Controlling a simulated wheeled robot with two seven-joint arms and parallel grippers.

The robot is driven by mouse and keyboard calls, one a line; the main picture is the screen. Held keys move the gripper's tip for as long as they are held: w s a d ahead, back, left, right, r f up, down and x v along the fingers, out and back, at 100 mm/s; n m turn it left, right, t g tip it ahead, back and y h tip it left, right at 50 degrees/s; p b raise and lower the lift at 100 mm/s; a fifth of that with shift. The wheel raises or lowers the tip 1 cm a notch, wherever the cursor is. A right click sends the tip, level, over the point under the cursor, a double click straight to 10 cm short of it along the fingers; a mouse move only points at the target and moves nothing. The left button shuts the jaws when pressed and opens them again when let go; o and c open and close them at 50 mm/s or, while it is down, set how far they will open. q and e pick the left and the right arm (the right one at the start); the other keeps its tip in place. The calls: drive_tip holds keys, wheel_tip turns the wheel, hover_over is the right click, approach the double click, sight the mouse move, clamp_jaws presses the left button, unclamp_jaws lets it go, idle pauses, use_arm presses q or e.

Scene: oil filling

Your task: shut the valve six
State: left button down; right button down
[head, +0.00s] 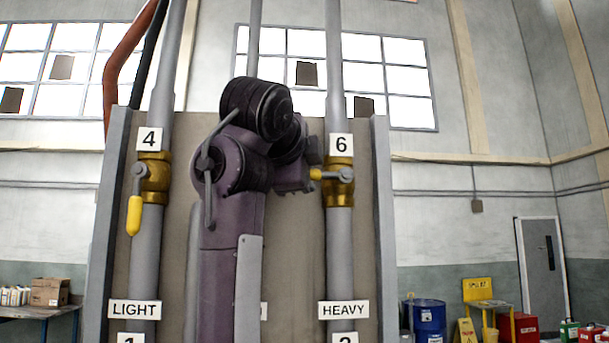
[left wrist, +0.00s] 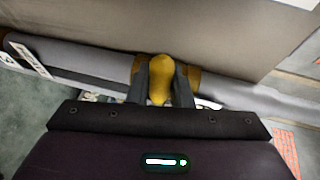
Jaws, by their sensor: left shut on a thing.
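Valve six (head: 340,182) is a brass valve on the grey vertical pipe at the right of the panel, under a "6" label (head: 341,145). Its yellow handle (head: 317,174) points left, across the pipe. My left gripper (head: 311,174) is at the handle's end, mostly hidden behind my purple arm. In the left wrist view the yellow handle (left wrist: 161,80) sits between the two dark fingers (left wrist: 161,88), which are shut on it. My right gripper is not in view.
Valve four (head: 154,178) is on the left pipe, its yellow handle (head: 135,215) hanging down. Labels "LIGHT" (head: 134,309) and "HEAVY" (head: 343,309) are lower on the pipes. A panel (head: 380,220) stands behind. A blue drum (head: 429,318) is at the lower right.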

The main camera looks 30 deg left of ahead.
use_arm(q)
drive_tip(key=shift+r, duration=0.1)
drive_tip(key=c, duration=1.3)
unclamp_jaws()
drive_tip(key=shift+d, duration=0.2)
drive_tip(key=shift+s, duration=0.15)
drive_tip(key=b+v, duration=0.4)
drive_tip(key=v, duration=0.3)
drive_tip(key=shift+s, duration=0.25)
drive_tip(key=shift+w, duration=0.1)
drive_tip(key=shift+d, duration=0.1)
